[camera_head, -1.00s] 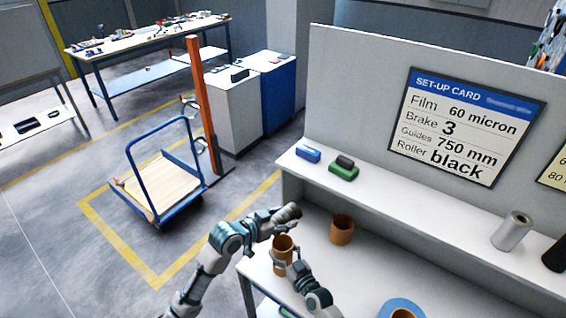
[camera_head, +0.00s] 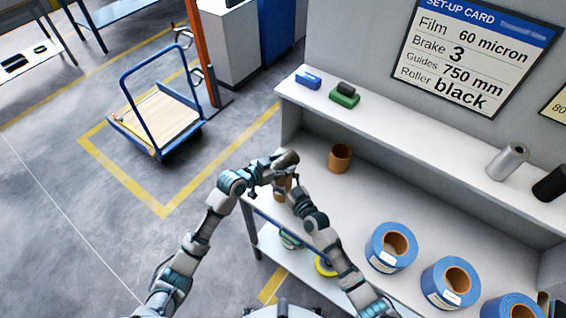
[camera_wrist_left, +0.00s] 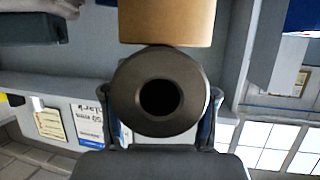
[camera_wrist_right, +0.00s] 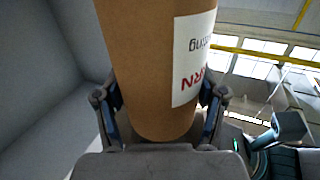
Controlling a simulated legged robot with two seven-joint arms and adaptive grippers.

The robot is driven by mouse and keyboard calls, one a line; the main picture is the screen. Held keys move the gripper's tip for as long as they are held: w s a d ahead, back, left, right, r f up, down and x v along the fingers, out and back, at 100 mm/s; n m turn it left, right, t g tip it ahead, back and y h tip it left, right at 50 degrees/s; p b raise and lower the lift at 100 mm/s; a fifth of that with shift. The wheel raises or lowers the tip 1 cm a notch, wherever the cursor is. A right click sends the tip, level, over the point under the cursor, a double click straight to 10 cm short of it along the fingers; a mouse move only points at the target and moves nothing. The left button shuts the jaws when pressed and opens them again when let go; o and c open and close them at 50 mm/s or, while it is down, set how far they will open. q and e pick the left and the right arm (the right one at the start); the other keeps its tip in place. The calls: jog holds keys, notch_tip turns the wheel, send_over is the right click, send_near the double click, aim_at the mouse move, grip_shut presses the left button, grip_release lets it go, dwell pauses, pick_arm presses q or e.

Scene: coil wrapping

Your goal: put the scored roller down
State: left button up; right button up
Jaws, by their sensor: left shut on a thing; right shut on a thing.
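My left gripper (camera_head: 274,167) is shut on a dark grey roller (camera_head: 287,158). The left wrist view shows this roller (camera_wrist_left: 125,98) end-on, with a round black bore. Any score marks on it are not visible to me. My right gripper (camera_head: 289,196) is shut on a brown cardboard core (camera_head: 281,187), just below the roller in the head view. In the right wrist view the core (camera_wrist_right: 140,70) bears a white label with red and black print, upside down. In the left wrist view the core (camera_wrist_left: 165,22) appears just above the roller; I cannot tell whether they touch.
Another brown core (camera_head: 340,158) stands on the white bench (camera_head: 335,205). Blue coils (camera_head: 391,247) lie to the right. The raised shelf (camera_head: 420,133) holds a blue block, a green-based item, a silver roller (camera_head: 507,161) and a black roller (camera_head: 550,183). Bare bench lies between.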

pick_arm(q)
jog(key=shift+f, duration=0.15)
jog(key=o, duration=1.5)
jog(key=shift+o, duration=0.2)
jog(key=v, duration=1.2)
jog(key=shift+f, duration=0.2)
jog(key=shift+s, duration=0.1)
